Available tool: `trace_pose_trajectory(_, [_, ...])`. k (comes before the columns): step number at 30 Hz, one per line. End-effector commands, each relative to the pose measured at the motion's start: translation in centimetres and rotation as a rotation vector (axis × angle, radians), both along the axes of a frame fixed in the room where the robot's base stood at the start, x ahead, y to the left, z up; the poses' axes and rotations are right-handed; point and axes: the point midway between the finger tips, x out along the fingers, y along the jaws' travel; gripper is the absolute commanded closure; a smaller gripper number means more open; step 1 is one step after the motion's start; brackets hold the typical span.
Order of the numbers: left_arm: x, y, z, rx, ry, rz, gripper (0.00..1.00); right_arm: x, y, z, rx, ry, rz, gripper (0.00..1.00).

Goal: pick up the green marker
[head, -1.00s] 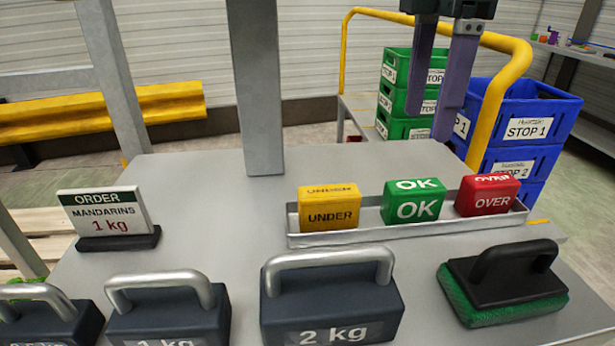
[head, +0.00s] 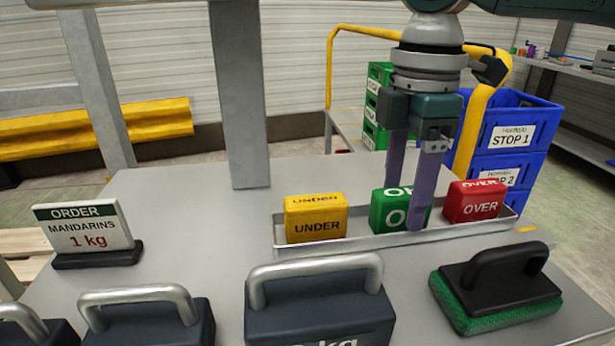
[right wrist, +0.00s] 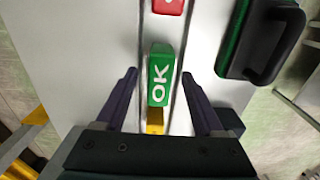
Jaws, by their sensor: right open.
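The green OK marker (head: 388,208) stands in a shallow metal tray (head: 345,242), between the yellow UNDER marker (head: 316,218) and the red OVER marker (head: 474,202). My right gripper (head: 404,200) is open and points down at the green marker; one finger partly covers its front in the head view. In the right wrist view the green marker (right wrist: 161,75) lies between and a little beyond the two spread fingertips (right wrist: 159,73), with a gap on each side. My left gripper is not in view.
Dark weights with metal handles (head: 318,310) line the near edge. A green and black brush (head: 495,288) lies at the right. An order sign (head: 84,232) stands at the left. A grey post (head: 236,100) rises behind. Blue crates (head: 506,135) stand beyond the table.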

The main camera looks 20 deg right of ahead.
Motion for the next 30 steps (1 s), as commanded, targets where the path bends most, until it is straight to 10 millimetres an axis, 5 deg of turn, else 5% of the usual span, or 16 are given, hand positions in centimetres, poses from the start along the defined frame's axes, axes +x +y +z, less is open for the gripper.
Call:
trace_pose_trajectory(19, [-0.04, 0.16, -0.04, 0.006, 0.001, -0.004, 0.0, 0.0, 0.02, 0.06, 0.0, 0.0, 0.0, 1.0])
trace_pose_trajectory(30, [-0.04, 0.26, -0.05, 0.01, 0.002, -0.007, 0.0, 0.01, 0.01, 0.08, 0.0, 0.0, 0.0, 1.0])
